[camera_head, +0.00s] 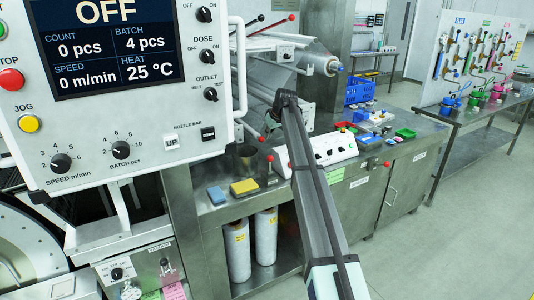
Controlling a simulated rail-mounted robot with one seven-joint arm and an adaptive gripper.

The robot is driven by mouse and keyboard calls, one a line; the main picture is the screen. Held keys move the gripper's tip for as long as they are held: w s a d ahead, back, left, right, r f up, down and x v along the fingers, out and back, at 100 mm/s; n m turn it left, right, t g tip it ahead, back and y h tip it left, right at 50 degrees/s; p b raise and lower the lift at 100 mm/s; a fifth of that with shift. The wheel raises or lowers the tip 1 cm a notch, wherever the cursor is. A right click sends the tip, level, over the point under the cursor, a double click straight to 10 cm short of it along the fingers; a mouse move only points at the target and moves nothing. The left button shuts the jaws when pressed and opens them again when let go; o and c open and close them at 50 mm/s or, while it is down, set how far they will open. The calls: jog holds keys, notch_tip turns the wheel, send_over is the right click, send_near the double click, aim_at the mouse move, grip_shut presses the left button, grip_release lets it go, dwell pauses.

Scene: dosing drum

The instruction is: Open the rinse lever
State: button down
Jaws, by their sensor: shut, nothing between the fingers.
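No lever in view carries a label that I can read as rinse, so I cannot tell which one is the rinse lever. A thin lever with a red knob (291,17) sticks out at the top, beside the control panel. Small red-knobbed levers (269,158) stand on the steel bench near a dark cylindrical cup (246,157). My arm reaches up from the bottom. My gripper (284,99) is dark, shut and empty, in front of the film machine and right of the panel. It appears apart from the levers, though depth is hard to judge.
A large control panel (120,80) with a screen reading OFF fills the upper left. A white switch box (333,148) sits on the bench right of my arm. Blue and yellow sponges (244,187) lie on the bench. Open floor (450,240) lies at right.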

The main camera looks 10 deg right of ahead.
jog(key=shift+f, duration=0.15)
jog(key=p, duration=0.5)
send_over(270, 166)
jog(key=w+a, duration=0.1)
jog(key=w, duration=0.1)
notch_tip(270, 166, down, 9)
jog(key=shift+f, duration=0.15)
jog(key=shift+s+f, duration=0.1)
dwell(0.4)
